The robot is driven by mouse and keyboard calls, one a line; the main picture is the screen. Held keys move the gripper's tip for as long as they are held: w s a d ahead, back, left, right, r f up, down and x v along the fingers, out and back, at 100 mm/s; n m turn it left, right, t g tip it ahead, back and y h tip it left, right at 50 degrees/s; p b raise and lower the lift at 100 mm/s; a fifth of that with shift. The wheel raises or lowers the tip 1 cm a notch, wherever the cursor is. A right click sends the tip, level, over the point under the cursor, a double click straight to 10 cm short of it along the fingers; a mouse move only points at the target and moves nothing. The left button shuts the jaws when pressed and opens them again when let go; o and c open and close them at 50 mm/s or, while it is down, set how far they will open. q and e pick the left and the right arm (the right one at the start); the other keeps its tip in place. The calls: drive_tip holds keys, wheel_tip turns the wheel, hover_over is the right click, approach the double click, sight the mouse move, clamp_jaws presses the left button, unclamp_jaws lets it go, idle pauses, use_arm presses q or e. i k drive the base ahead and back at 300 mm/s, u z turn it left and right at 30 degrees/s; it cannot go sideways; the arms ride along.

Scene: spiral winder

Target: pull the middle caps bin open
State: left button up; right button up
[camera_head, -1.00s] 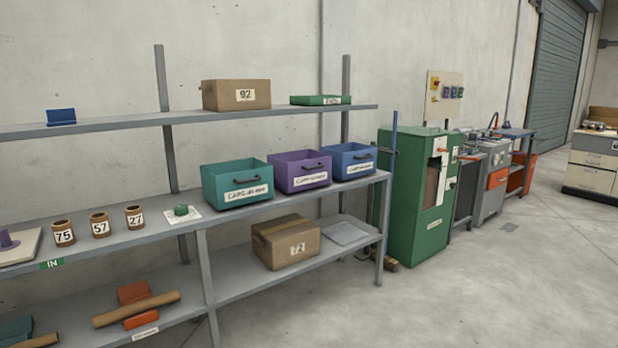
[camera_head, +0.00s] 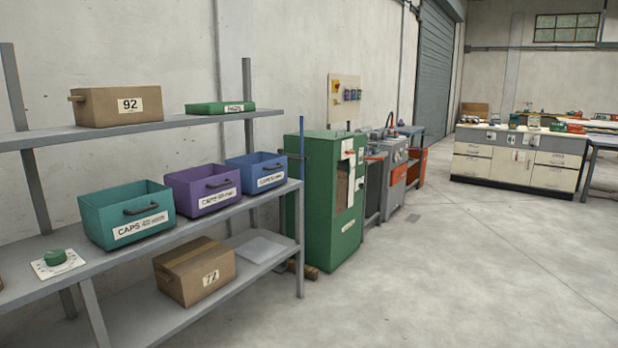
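Three caps bins stand in a row on the middle shelf at the left. The middle one is the purple bin (camera_head: 184,197), with a dark handle and a white label on its front. The teal bin (camera_head: 95,217) is to its left and nearer, and the blue bin (camera_head: 239,174) is to its right. Each has a handle on its front and an open top; their insides are mostly hidden. Neither of my grippers is in view.
The grey shelf (camera_head: 30,291) also carries a green cap on a white card (camera_head: 58,262). A cardboard box (camera_head: 195,271) sits on the lower shelf. A green cabinet (camera_head: 325,225) stands past the shelf's right end. The concrete floor (camera_head: 430,290) at the right is clear.

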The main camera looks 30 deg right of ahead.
sight(200, 191)
drive_tip(key=z, duration=0.85)
drive_tip(key=i, duration=2.85)
drive_tip(key=u, duration=0.8)
